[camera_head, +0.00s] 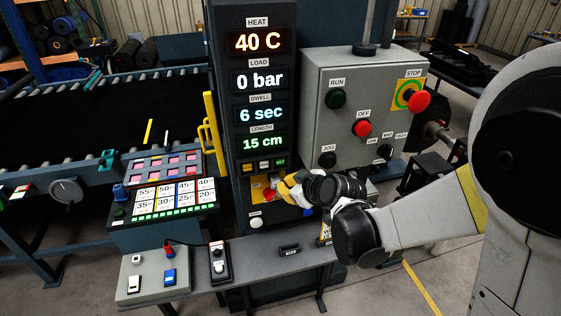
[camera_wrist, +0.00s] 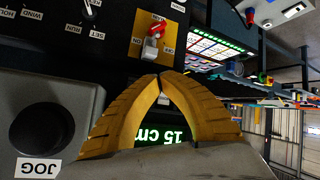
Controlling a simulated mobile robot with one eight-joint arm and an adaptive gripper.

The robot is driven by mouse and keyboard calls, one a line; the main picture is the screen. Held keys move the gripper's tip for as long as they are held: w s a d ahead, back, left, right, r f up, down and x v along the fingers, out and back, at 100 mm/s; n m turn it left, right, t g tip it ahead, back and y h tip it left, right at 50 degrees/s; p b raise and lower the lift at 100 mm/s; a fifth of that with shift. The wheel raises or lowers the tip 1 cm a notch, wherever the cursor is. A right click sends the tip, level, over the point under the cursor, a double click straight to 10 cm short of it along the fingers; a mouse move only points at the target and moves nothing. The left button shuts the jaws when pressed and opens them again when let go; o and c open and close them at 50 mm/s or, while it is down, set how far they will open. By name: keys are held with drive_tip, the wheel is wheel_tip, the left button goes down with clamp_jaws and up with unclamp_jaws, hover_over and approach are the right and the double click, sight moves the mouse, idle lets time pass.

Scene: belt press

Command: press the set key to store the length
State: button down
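The dark column carries the LENGTH display (camera_head: 262,143), which reads 15 cm; it also shows in the wrist view (camera_wrist: 152,132), turned. My gripper (camera_head: 284,187) is just below these keys. In the wrist view my gripper (camera_wrist: 161,77) has its yellow fingertips together, with nothing seen held. A SET label (camera_wrist: 97,33) shows beside a selector (camera_wrist: 90,6).
A red-handled ON/OFF switch (camera_wrist: 154,34) is close beyond my fingertips. A grey control box (camera_head: 357,105) with RUN, OFF, STOP and JOG controls stands to the right. A panel of number keys (camera_head: 165,205) and a shelf with small switches (camera_head: 152,274) are to the left.

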sight(277, 169)
drive_tip(key=shift+w+a, duration=0.25)
drive_tip(key=shift+w, duration=0.6)
drive_tip(key=shift+w+a, duration=0.2)
drive_tip(key=shift+w, duration=0.7)
drive_tip(key=shift+w+a, duration=0.25)
drive_tip(key=shift+w, duration=0.6)
drive_tip(key=shift+w+b, duration=0.2)
drive_tip(key=shift+b, duration=0.1)
drive_tip(key=shift+w+a, duration=0.15)
drive_tip(key=shift+w, duration=0.1)
drive_tip(key=shift+w+a+b, duration=0.1)
drive_tip(key=shift+w+b, duration=0.2)
drive_tip(key=shift+w, duration=0.05)
drive_tip(key=shift+s, duration=0.15)
drive_tip(key=shift+s+d, duration=0.25)
drive_tip(key=shift+s, duration=0.4)
drive_tip(key=shift+s+d+b, duration=0.15)
drive_tip(key=shift+s+d, duration=0.1)
drive_tip(key=shift+s, duration=0.55)
drive_tip(key=shift+s+d+b, duration=0.2)
drive_tip(key=shift+s, duration=0.6)
drive_tip(key=shift+s+d+b, duration=0.15)
drive_tip(key=shift+s+d, duration=0.1)
drive_tip(key=shift+s, duration=0.55)
